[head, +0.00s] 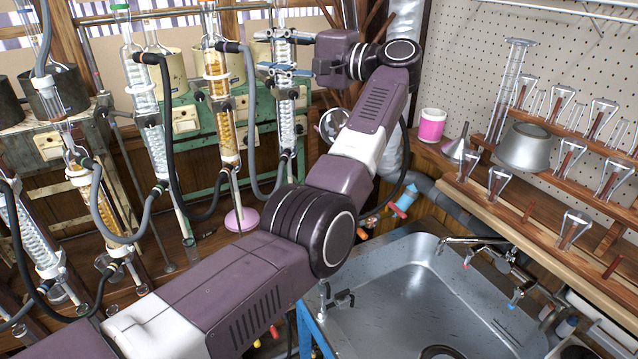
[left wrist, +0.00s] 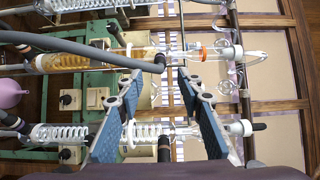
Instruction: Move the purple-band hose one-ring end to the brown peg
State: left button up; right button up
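My left gripper (head: 285,55) is open around the upper part of the right-hand clear condenser (head: 287,112). In the left wrist view its blue-padded fingers (left wrist: 160,75) stand apart. A black stub (left wrist: 163,150) on the near condenser lies between them, lower in the picture. A grey hose (head: 251,110) runs from the top of the amber condenser (head: 227,130) down to the clear one; its black upper end (left wrist: 160,62) shows beyond the fingertips. A bare reddish-brown peg (head: 528,212) stands on the right ledge. My right gripper is not in view.
More condensers with dark and grey hoses stand at the left, close together. A steel sink (head: 400,290) is at the lower right. Glassware on pegs, a metal bowl (head: 525,148) and a pink-labelled jar (head: 431,125) stand on the right shelves.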

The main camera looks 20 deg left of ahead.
aim_at(240, 49)
pick_arm(q)
jog(key=a, duration=0.6)
jog(key=w+a, duration=0.1)
jog(key=a, duration=0.1)
jog(key=shift+a+b, duration=0.3)
jog(key=shift+a, duration=0.1)
dwell(1.2)
grip_shut()
jog(key=shift+d+f, duration=0.1)
jog(key=shift+d, duration=0.15)
jog(key=shift+s+d, duration=0.15)
jog(key=shift+d, duration=1.25)
jog(key=shift+s+d, duration=0.1)
jog(key=shift+d, duration=1.3)
